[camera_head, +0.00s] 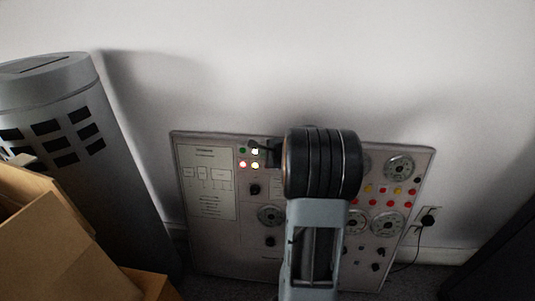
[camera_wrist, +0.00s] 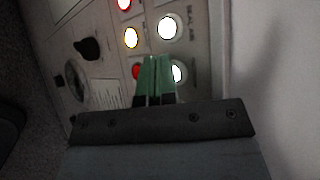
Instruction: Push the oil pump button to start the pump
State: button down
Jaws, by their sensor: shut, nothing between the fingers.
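My gripper (camera_head: 257,147) is at this cluster, partly hidden behind my wrist. In the wrist view my gripper (camera_wrist: 155,62) is shut and empty, its green fingertips over the panel face. A red button (camera_wrist: 137,70) and a white button (camera_wrist: 178,73) are partly covered by the fingers. An amber button (camera_wrist: 131,38) and a bright white button (camera_wrist: 168,27) lie beyond. I cannot read which is the oil pump button.
A grey cylinder (camera_head: 50,90) and an open cardboard box (camera_head: 60,240) stand at the left. Dials, knobs and more coloured buttons fill the panel's right side. A wall outlet (camera_head: 429,217) with a cord is right of the panel. The wall above is clear.

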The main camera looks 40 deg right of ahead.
jog(key=shift+s+a+r, duration=0.15)
jog(key=shift+s+a, duration=0.3)
jog(key=shift+s+a+r+b, duration=0.25)
jog(key=shift+s+a+b, duration=0.1)
jog(key=shift+s+a, duration=0.55)
jog(key=shift+s+a+r+b, duration=0.25)
jog(key=shift+s+a+b, duration=0.05)
jog(key=shift+s+a, duration=0.55)
jog(key=s+a+r+n+g+y+p, duration=0.2)
jog(key=s+a+r+n+p, duration=0.1)
jog(key=a+r+n+p, duration=0.5)
jog(key=s+a+r+n+g+y+p, duration=0.2)
jog(key=a+r+n+p, duration=0.3)
jog(key=a, duration=0.4)
jog(key=s+a+r+n+g+h+p, duration=0.3)
jog(key=s+a+r+n+h+p, duration=0.1)
jog(key=s+r+n+p, duration=0.6)
jog(key=shift+s+a+r+n+g+p, duration=0.3)
jog(key=shift+s+a+g+p, duration=0.15)
jog(key=shift+s, duration=0.3)
